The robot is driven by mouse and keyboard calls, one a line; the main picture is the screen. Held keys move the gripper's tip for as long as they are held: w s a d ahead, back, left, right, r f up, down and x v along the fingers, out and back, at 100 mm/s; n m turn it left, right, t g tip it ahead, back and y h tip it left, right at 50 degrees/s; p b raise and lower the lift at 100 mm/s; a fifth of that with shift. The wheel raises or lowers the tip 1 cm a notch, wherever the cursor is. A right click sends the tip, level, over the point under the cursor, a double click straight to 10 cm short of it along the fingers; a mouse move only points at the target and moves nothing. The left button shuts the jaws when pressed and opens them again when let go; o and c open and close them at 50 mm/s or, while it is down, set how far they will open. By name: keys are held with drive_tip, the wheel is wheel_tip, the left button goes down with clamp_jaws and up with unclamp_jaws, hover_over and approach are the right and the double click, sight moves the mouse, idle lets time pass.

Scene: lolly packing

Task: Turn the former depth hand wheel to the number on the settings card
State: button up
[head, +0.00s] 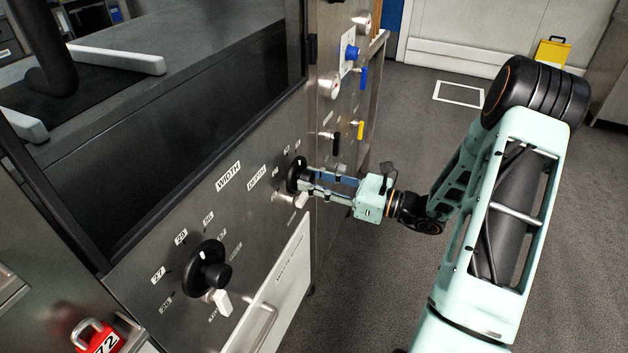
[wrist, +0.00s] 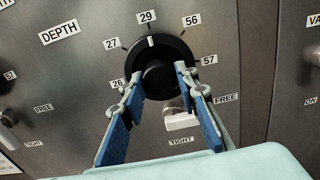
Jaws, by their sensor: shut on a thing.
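The black depth hand wheel (wrist: 175,49) sits on the steel panel under a DEPTH label (wrist: 59,32). Its white mark (wrist: 151,41) points up at the 29 label (wrist: 147,16). Labels 26, 27, 56 and 57 stand around it. My gripper (wrist: 158,82) is shut on the wheel's black hub, with one finger on each side. In the head view the wheel (head: 296,174) is seen edge-on at the tips of my gripper (head: 305,182). A white lever (wrist: 182,121) below the wheel lies between TIGHT and FREE labels. I cannot make out a settings card.
The width hand wheel (head: 205,267) with its own white lever (head: 222,302) is to the left. Blue and yellow handles stand out from the panel beyond my gripper.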

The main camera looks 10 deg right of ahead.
drive_tip(key=shift+n, duration=0.3)
drive_tip(key=n+b, duration=0.3)
drive_tip(key=n, duration=0.1)
drive_tip(key=shift+f, duration=0.15)
drive_tip(key=n+b, duration=0.3)
drive_tip(key=n, duration=0.2)
idle(0.5)
drive_tip(key=o, duration=1.1)
drive_tip(key=shift+d+r, duration=0.1)
drive_tip(key=shift+r, duration=0.1)
drive_tip(key=v, duration=1.2)
